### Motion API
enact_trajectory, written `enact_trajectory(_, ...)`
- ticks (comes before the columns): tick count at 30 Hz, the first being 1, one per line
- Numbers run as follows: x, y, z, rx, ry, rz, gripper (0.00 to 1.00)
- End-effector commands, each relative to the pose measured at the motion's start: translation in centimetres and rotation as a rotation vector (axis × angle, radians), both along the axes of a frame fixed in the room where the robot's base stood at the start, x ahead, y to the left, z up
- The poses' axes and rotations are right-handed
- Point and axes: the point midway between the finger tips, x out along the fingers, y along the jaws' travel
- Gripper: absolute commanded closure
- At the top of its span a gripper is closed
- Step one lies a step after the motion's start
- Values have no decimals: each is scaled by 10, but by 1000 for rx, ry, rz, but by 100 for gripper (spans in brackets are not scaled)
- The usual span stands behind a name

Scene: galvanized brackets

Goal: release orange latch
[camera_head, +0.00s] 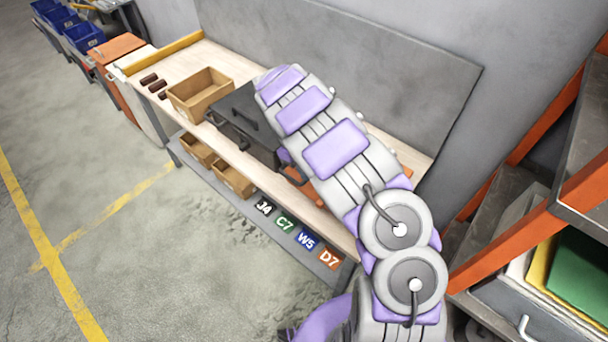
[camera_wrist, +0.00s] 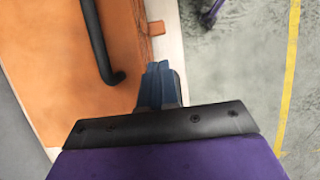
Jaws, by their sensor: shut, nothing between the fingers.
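In the wrist view an orange case (camera_wrist: 55,65) lies on the bench, with a black bar handle (camera_wrist: 98,45) on it. A small orange tab, which looks like the orange latch (camera_wrist: 155,28), sticks out at the case's edge over the pale bench edge. My gripper (camera_wrist: 160,72) is shut and empty. Its blue-grey fingertips are beside the case's edge, below the latch in the picture and apart from it. In the head view my arm hides most of the orange case (camera_head: 325,190), and the latch and gripper cannot be made out.
The wooden workbench (camera_head: 213,55) also holds a dark grey case (camera_head: 240,112) and an open cardboard box (camera_head: 198,92). Several tags, among them a D7 tag (camera_head: 329,259), are on the lower shelf. An orange-framed rack (camera_head: 505,245) stands at right. The floor (camera_head: 120,250) at left is clear.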

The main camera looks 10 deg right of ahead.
Motion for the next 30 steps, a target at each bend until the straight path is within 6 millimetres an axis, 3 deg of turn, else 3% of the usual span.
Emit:
enact_trajectory(15,-25,-16,-76,-2,4,0,100)
enact_trajectory(30,-28,-18,-80,-1,1,-1,100)
